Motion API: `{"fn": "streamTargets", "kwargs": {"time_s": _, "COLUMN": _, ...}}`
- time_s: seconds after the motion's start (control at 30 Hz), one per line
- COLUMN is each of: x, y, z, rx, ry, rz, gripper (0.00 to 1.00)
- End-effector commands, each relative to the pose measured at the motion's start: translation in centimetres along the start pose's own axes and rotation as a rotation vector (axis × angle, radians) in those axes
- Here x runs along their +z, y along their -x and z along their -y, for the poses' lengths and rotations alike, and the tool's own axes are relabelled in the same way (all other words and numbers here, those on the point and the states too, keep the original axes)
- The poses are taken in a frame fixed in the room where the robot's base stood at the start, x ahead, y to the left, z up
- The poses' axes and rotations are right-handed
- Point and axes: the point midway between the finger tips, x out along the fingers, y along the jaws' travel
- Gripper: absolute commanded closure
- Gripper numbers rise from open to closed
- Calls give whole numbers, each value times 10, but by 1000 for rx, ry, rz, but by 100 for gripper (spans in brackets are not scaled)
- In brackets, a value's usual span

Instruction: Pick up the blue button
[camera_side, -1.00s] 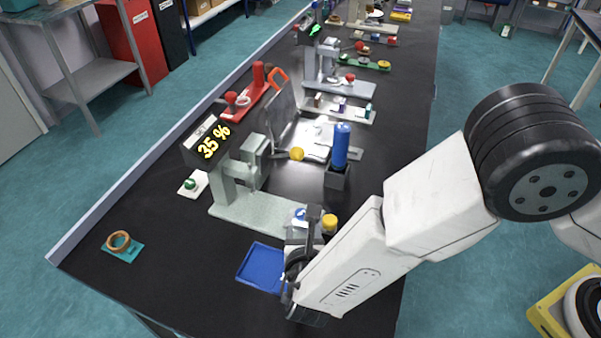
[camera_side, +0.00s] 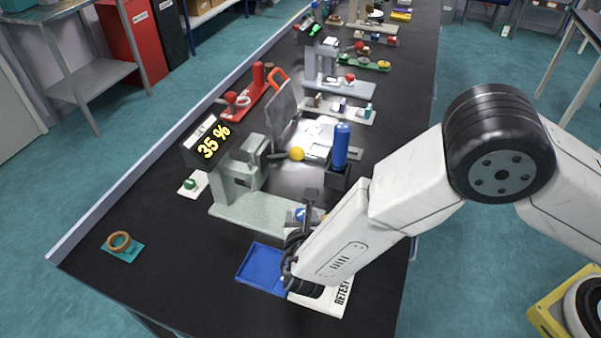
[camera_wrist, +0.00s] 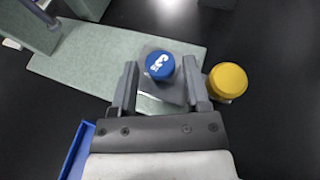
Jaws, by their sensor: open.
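The blue button (camera_wrist: 160,65) is a round cap with a white mark on top. It sits on a small grey block on the pale green base plate (camera_wrist: 95,50). My gripper (camera_wrist: 160,80) is open, with one finger on each side of the button in the wrist view; whether either touches it I cannot tell. In the side view the button (camera_side: 300,214) shows as a small blue spot at the plate's near end, partly hidden by my gripper.
A yellow knob (camera_wrist: 228,80) stands close beside the right finger. A blue tray (camera_side: 258,268) lies near my gripper. A white card marked RETEST (camera_side: 340,292) lies under my arm. A blue cylinder (camera_side: 341,148) stands behind. The bench's near left is mostly clear.

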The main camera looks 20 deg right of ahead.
Motion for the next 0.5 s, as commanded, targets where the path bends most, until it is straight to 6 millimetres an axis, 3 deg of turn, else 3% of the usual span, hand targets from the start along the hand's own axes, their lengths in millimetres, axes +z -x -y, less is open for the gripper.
{"fn": "streamTargets", "kwargs": {"time_s": 0.3, "x": 0, "y": 0, "z": 0, "rx": 0, "ry": 0, "rz": 0, "gripper": 43}}
{"fn": "streamTargets", "kwargs": {"time_s": 0.47, "x": 0, "y": 0, "z": 0, "rx": 0, "ry": 0, "rz": 0, "gripper": 94}}
{"fn": "streamTargets", "kwargs": {"time_s": 0.5, "x": 0, "y": 0, "z": 0, "rx": 0, "ry": 0, "rz": 0, "gripper": 100}}
